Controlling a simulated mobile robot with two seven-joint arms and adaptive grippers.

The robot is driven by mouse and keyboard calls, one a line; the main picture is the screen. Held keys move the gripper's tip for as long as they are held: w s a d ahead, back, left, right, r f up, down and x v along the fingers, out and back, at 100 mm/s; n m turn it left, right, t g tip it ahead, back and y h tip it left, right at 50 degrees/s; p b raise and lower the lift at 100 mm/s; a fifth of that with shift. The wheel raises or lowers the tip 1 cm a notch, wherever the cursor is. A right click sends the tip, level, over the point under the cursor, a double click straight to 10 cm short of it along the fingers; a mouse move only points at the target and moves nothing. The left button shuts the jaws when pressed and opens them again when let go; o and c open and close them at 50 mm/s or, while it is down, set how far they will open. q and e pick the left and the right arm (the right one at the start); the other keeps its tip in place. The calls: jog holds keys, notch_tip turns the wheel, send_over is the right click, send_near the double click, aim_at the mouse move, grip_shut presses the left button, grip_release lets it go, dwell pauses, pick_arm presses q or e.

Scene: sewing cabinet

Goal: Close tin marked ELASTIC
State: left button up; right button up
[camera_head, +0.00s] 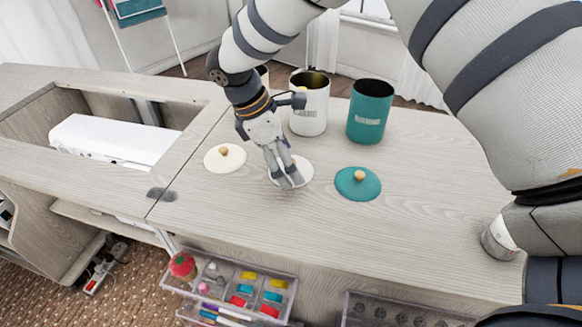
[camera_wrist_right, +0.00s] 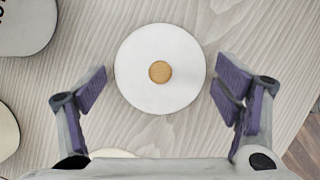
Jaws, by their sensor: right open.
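Three tins stand open along the back of the tabletop: a teal tin (camera_head: 368,125), a white tin (camera_head: 309,112) and a cream tin (camera_head: 263,74) mostly hidden behind my arm. Their labels are too small to read, so I cannot tell which says ELASTIC. In front lie a cream lid (camera_head: 213,160), a white lid (camera_head: 305,170) and a teal lid (camera_head: 358,192), each with a wooden knob. My right gripper (camera_head: 288,184) points down over the white lid. In the right wrist view the open, empty fingers (camera_wrist_right: 160,92) flank the white lid (camera_wrist_right: 135,80). My left gripper is out of view.
A white sewing machine (camera_head: 115,143) lies in the cabinet recess at left. Open drawers with a pincushion (camera_head: 182,266) and colourful items (camera_head: 245,285) jut out below the front edge. The tabletop (camera_head: 440,180) right of the teal lid is clear.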

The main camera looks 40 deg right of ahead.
jog(key=c, duration=1.4)
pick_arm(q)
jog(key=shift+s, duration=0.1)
pick_arm(e)
jog(key=shift+s+f, duration=0.1)
jog(key=shift+c, duration=0.8)
jog(key=shift+s, duration=0.1)
jog(key=shift+r, duration=0.45)
jog(key=shift+c, duration=1.2)
jog(key=s+a+r, duration=0.1)
jog(key=r, duration=0.1)
jog(key=s+a+r+p, duration=0.1)
jog(key=r, duration=0.2)
jog(key=a+r, duration=0.1)
jog(key=r, duration=0.2)
jog(key=shift+s+r, duration=0.1)
jog(key=shift+s, duration=0.3)
grip_shut()
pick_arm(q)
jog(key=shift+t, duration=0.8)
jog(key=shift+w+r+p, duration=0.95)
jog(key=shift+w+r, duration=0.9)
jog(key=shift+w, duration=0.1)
pick_arm(e)
jog(key=s+a+r, duration=0.4)
jog(key=s+a, duration=0.2)
jog(key=s, duration=0.1)
jog(key=shift+s+a, duration=0.15)
jog(key=shift+a, duration=0.05)
